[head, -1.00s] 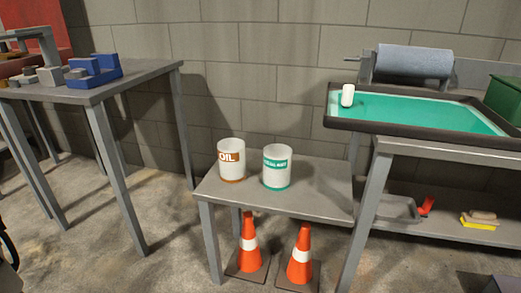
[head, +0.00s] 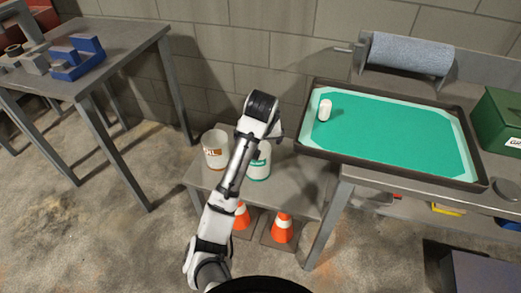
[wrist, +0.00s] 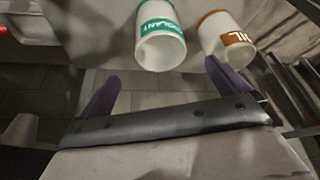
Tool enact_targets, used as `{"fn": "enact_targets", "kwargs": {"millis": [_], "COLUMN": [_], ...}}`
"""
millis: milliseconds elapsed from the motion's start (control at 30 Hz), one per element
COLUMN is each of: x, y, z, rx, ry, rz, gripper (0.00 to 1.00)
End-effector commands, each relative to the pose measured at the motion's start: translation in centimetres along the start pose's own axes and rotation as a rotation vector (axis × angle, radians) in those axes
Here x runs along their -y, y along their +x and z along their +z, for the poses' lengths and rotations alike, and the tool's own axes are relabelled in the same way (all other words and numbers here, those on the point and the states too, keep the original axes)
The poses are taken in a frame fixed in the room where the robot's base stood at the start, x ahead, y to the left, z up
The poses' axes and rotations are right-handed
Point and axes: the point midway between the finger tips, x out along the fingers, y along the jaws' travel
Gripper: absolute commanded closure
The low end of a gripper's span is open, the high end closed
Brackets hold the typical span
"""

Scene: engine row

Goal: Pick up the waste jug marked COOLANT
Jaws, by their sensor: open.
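The COOLANT jug (head: 260,166) is white with a green label and green base band. It stands upright on the low grey table (head: 305,200), partly hidden behind my arm in the head view. The wrist view shows this jug (wrist: 160,40) at top centre, label visible, beyond the fingertips. The similar jug with a brown label, OIL (head: 214,150), stands to its left in the head view; it also shows in the wrist view (wrist: 228,40). My gripper (wrist: 162,72) is open and empty, apart from both jugs. Its fingers are not clear in the head view.
Two orange cones (head: 282,228) stand under the low table. A workbench with a green-lined tray (head: 390,135) and a white bottle (head: 324,110) is at the right. Another table with blue blocks (head: 80,57) is at the left.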

Motion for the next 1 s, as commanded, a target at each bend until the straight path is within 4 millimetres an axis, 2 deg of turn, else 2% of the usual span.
{"fn": "enact_targets", "kwargs": {"millis": [400, 667, 1000], "x": [-0.2, -0.2, -0.1], "y": [7.0, 9.1, 13.5], "z": [0.3, 0.2, 0.0], "rx": [0.012, 0.009, 0.009], "ry": [0.003, 0.004, 0.005], "rz": [-0.001, -0.001, -0.001], "gripper": [0.0, 0.0, 0.0]}}
